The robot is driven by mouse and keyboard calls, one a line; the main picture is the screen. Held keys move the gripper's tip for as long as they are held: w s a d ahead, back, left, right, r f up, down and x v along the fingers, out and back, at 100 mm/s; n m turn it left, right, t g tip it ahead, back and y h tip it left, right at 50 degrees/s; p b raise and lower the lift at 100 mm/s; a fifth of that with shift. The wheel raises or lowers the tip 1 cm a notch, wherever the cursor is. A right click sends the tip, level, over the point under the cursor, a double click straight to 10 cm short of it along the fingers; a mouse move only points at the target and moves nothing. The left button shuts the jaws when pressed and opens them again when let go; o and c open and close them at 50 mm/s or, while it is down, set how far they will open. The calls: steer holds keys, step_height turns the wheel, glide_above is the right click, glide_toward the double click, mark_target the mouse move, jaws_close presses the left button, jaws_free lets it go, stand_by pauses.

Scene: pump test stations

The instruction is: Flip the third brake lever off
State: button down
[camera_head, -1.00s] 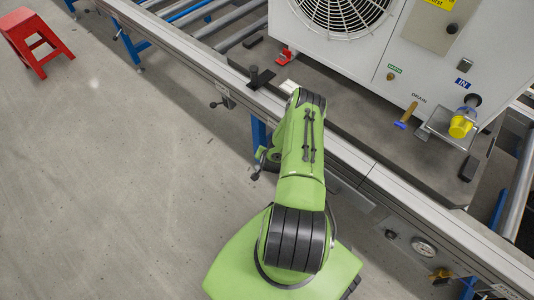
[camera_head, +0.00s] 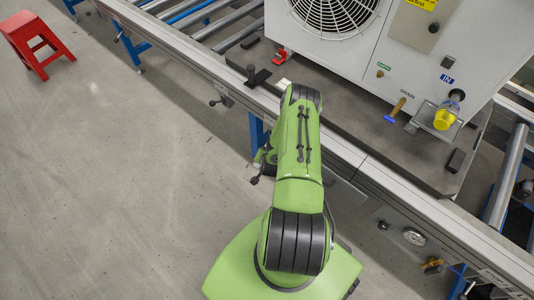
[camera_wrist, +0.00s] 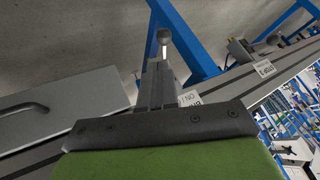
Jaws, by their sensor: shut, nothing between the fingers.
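A brake lever with a round grey knob (camera_wrist: 163,36) and pale shaft stands just beyond my gripper (camera_wrist: 157,72) in the wrist view. My gripper is shut and empty, its fingers pointing at the lever; I cannot tell whether they touch. A second knobbed lever (camera_wrist: 273,39) is farther right along the rail. White labels sit by both levers, partly hidden or too small to read fully. In the head view a dark knobbed lever (camera_head: 254,180) shows left of my arm, and another (camera_head: 214,102) farther up the rail.
The grey conveyor rail (camera_head: 345,168) runs diagonally, with a white pump unit (camera_head: 350,50) on a dark board behind it. A blue leg (camera_wrist: 190,40) stands behind the near lever. A grey panel with a handle (camera_wrist: 60,100) is at left. Floor left of the rail is clear up to a red stool (camera_head: 38,42).

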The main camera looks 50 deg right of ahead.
steer(key=s+a+r+p, duration=0.2)
steer(key=s+a+r, duration=0.1)
steer(key=a, duration=0.1)
steer(key=shift+s+a+r, duration=0.15)
steer(key=shift+r, duration=0.15)
